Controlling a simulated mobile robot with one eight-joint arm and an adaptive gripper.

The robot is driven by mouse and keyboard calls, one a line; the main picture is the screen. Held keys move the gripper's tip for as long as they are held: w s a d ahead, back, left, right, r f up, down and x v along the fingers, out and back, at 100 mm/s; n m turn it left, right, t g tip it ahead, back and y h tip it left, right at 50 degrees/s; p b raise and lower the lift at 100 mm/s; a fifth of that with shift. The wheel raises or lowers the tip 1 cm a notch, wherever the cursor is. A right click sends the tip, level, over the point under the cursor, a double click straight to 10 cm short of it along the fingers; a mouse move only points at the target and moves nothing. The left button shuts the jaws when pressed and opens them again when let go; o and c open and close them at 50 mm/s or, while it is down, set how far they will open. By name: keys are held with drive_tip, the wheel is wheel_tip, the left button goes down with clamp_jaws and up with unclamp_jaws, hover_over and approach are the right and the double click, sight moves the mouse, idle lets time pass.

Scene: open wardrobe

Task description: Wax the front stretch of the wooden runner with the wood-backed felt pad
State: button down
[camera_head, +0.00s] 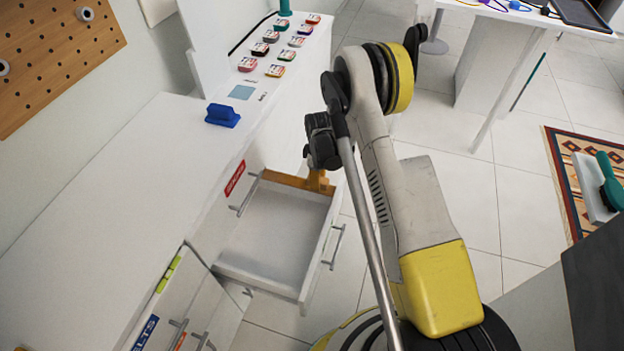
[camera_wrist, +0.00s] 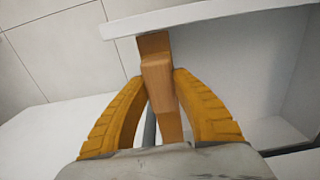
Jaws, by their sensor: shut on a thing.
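The wooden runner (camera_head: 285,180) is an orange-brown strip along the far side of the open drawer. In the wrist view the runner (camera_wrist: 153,44) shows behind the pad and meets the white drawer front. My gripper (camera_head: 318,178) is over the runner's end near the drawer front. In the wrist view my gripper (camera_wrist: 161,80) has its two yellow fingers shut on the wood-backed felt pad (camera_wrist: 158,75), a small brown block. The pad lies over the runner; its felt face is hidden, so I cannot tell whether it touches.
The white drawer (camera_head: 270,235) stands open and empty from the white cabinet (camera_head: 110,200). Several small coloured tins (camera_head: 275,70) stand farther back.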

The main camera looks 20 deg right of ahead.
sight(288, 179)
drive_tip(key=shift+s+d, duration=0.25)
drive_tip(key=shift+d, duration=0.05)
drive_tip(key=shift+w+a, duration=1.2)
drive_tip(key=shift+a, duration=0.4)
drive_tip(key=shift+w+a, duration=1.15)
drive_tip(key=shift+a, duration=0.5)
drive_tip(key=shift+w+a, duration=1.2)
drive_tip(key=shift+a, duration=0.4)
idle(0.8)
wheel_tip(288, 179, up, 7)
drive_tip(key=p, duration=0.3)
idle(0.5)
idle(0.5)
